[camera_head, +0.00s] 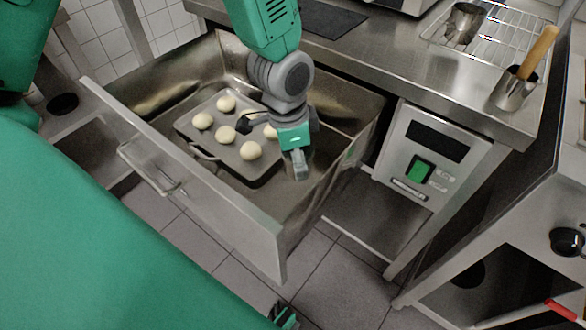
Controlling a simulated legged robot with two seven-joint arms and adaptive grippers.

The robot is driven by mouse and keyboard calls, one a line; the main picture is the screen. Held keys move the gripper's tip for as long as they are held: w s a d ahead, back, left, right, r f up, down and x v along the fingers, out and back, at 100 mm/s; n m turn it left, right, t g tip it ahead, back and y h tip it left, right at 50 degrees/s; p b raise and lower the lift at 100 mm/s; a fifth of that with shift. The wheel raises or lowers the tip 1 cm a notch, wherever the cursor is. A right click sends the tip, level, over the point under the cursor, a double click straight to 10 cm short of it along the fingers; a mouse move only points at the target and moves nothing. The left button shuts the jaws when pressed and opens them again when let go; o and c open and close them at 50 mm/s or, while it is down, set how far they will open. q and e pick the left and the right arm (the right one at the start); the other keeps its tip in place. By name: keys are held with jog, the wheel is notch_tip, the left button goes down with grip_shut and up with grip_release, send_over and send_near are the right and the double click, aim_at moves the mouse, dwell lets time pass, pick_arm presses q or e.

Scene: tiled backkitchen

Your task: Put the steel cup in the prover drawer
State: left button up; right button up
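A steel cup (465,22) is on the wire rack on the counter at the top right. A second steel cup (509,93) stands on the counter near its right end, with a wooden-handled tool in it. The prover drawer (205,208) is pulled open and holds a dark tray with several dough balls. My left gripper (298,166) points down inside the drawer, just right of the tray. Its fingers are small and partly hidden, so I cannot tell whether it holds something. What seems to be my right gripper (284,316) is cut off at the bottom edge.
The dark tray (262,174) fills the middle and left of the drawer. A control panel (421,161) with a green switch is right of the drawer. The steel counter (380,55) runs above, with the wire rack (500,38). Another appliance with a black knob (566,241) stands at the right.

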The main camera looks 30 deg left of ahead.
aim_at(298, 188)
pick_arm(q)
notch_tip(298, 188, down, 3)
jog(key=shift+d+f+b, duration=0.15)
jog(key=shift+f+b, duration=0.05)
jog(key=shift+b, duration=0.15)
jog(key=f, duration=0.2)
jog(key=f+b, duration=0.1)
jog(key=shift+a+f, duration=0.2)
jog(key=shift+f, duration=0.15)
jog(key=shift+c, duration=0.4)
jog(key=o, duration=1.3)
jog(key=shift+d, duration=0.1)
jog(key=r+p, duration=0.1)
jog(key=r, duration=0.3)
jog(key=r+p, duration=0.1)
jog(key=r, duration=0.3)
jog(key=s+a+r+p, duration=0.1)
jog(key=r, duration=0.3)
jog(key=shift+r+p, duration=0.1)
jog(key=shift+p, duration=0.3)
